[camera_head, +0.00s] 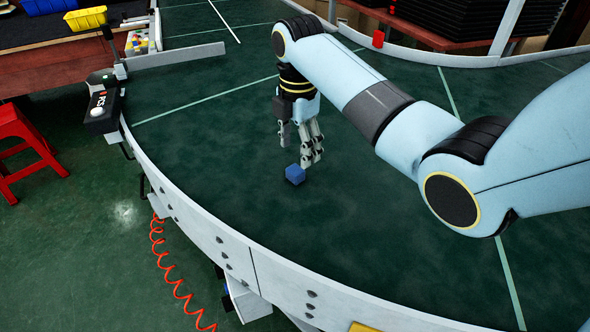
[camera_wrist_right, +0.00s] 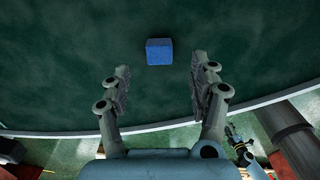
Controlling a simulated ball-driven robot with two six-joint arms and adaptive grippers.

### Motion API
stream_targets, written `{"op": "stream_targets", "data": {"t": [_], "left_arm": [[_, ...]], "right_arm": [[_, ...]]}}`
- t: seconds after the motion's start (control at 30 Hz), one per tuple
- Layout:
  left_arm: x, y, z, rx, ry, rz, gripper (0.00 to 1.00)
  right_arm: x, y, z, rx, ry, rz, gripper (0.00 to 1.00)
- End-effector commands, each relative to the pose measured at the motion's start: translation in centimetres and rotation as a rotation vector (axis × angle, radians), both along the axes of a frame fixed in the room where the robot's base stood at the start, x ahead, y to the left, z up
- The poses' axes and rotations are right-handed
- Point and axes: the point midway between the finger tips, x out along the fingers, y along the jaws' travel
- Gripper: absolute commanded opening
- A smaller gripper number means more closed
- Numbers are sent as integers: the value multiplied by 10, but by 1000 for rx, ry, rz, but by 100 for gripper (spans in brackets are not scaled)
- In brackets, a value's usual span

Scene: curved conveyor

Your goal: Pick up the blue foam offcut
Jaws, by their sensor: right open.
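The blue foam offcut (camera_head: 295,174) is a small blue block lying on the green conveyor belt, towards its near-left side. My right gripper (camera_head: 302,155) points down at the belt close beside the block in the head view. In the right wrist view the block (camera_wrist_right: 159,51) lies beyond the fingertips, roughly centred between them and apart from both. The right gripper (camera_wrist_right: 159,84) is open, with nothing between its fingers.
The curved conveyor has a raised pale metal rim (camera_head: 205,228). A black sensor box (camera_head: 103,111) sits on its left edge. A yellow bin (camera_head: 86,18) stands on a bench at the top left, and a red stool (camera_head: 22,140) is on the floor. The belt around the block is clear.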

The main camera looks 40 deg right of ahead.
Motion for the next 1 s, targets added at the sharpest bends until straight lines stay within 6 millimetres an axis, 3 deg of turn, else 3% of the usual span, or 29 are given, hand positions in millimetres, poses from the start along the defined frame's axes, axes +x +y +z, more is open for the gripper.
{"op": "stream_targets", "data": {"t": [0.17, 0.5, 0.77, 1.0], "left_arm": [[-5, 1, -3, 1, 8, 0, 40], [12, -3, -9, -4, -18, 0, 40], [11, -5, -9, -7, -16, 1, 40], [7, -5, -9, -6, -10, 2, 40]], "right_arm": [[0, 1, -17, 0, 0, 0, 62], [0, 5, -63, -1, 1, -1, 62], [0, 5, -67, -1, -1, 0, 62], [0, 5, -67, -1, -1, 0, 34]]}}
